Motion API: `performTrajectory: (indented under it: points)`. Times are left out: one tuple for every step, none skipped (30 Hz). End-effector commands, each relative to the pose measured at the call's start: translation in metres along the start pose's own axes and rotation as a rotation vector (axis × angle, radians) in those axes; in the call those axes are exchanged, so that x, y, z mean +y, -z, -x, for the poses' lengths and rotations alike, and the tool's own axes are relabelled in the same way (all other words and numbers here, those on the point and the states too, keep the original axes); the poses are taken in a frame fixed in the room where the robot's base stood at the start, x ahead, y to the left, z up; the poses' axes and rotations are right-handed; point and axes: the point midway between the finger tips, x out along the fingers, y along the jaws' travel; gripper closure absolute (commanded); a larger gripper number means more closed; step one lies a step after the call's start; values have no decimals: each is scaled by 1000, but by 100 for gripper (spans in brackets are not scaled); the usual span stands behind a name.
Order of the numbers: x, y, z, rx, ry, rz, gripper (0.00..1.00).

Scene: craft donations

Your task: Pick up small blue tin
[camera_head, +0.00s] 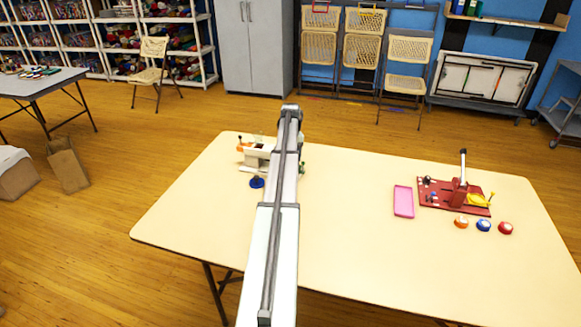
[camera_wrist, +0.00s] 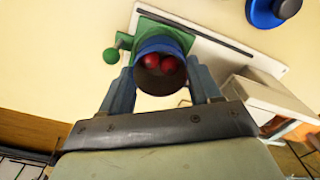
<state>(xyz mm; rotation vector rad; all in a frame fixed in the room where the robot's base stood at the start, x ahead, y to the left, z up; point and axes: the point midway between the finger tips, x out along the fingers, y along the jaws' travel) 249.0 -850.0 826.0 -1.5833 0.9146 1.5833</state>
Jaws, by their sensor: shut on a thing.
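The small blue tin (camera_wrist: 160,84) shows in the wrist view as an open round tin with a blue outside and a dark brown inside. Red balls (camera_wrist: 167,64) lie in it. My gripper (camera_wrist: 163,74) is shut on it, one blue-grey finger on each side. The tin is over or beside a green part (camera_wrist: 146,26) of a white device; I cannot tell whether they touch. In the head view my arm hides the gripper and the tin.
A blue round piece with a knob (camera_head: 257,183) lies by the white device (camera_head: 256,158) and also shows in the wrist view (camera_wrist: 266,12). A pink tray (camera_head: 403,201), a red board (camera_head: 437,196) with a lever, and orange, blue and red round items (camera_head: 483,225) are right. The table's middle is clear.

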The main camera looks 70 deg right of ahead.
Motion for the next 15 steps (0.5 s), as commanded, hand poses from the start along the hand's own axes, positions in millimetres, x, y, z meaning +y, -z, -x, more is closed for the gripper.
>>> performTrajectory:
  points:
    - [0, 0, 4, 0, 0, 0, 57]
    - [0, 0, 6, 0, 0, 0, 57]
    - [0, 0, 8, 0, 0, 0, 57]
    - [0, 0, 10, 0, 0, 0, 57]
    - [0, 0, 12, 0, 0, 0, 57]
    - [0, 0, 14, 0, 0, 0, 57]
    - [0, 0, 16, 1, 0, 0, 57]
    - [0, 0, 18, 1, 0, 0, 57]
    - [0, 0, 21, 1, 0, 0, 57]
    - [0, 0, 23, 1, 0, 0, 57]
    - [0, 0, 25, 1, 0, 0, 57]
    - [0, 0, 28, 1, 0, 0, 57]
    - [0, 0, 30, 1, 0, 0, 57]
    - [0, 0, 32, 0, 0, 0, 57]
    - [0, 0, 34, 0, 0, 0, 57]
